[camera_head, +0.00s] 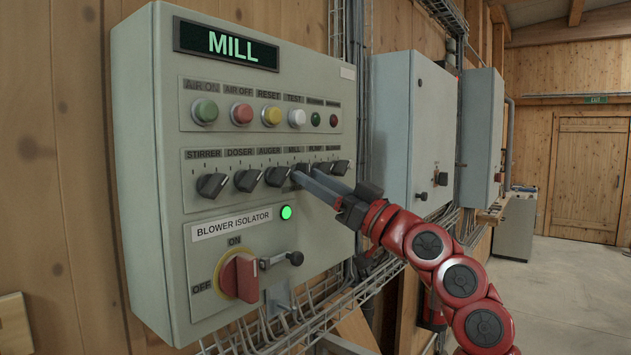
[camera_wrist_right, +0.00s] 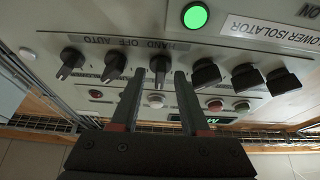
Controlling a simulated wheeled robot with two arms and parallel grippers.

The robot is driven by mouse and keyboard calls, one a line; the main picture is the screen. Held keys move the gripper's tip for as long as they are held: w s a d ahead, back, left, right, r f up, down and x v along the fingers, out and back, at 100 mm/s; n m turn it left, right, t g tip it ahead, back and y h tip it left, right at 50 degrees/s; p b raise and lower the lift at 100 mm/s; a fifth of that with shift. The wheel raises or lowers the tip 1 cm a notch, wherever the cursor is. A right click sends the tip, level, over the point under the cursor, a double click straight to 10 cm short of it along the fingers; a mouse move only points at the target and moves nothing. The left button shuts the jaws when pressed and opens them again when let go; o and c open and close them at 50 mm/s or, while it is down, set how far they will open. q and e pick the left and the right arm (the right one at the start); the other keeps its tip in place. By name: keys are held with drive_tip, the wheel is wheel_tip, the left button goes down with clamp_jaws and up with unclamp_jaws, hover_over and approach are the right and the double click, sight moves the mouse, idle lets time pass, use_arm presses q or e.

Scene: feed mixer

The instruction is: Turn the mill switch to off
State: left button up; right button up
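The mill switch (camera_wrist_right: 160,66) is a dark rotary knob under the MILL label in the switch row of the grey control panel (camera_head: 330,222). In the wrist view its handle points nearly straight down the picture. In the head view my fingers mostly hide it. My right gripper (camera_wrist_right: 159,76) is open, with one finger on each side of the mill switch in the wrist view. I cannot tell whether either finger touches it. In the head view the right gripper (camera_head: 303,178) reaches the panel from the right. My left gripper is not in view.
Push buttons sit above, including a yellow one (camera_head: 271,116). Below is the red blower isolator handle (camera_head: 240,277). Another grey cabinet (camera_head: 407,135) stands to the right.

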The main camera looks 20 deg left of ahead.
drive_tip(key=b+v, duration=0.6)
drive_tip(key=v, duration=1.1)
drive_tip(key=shift+d, duration=0.2)
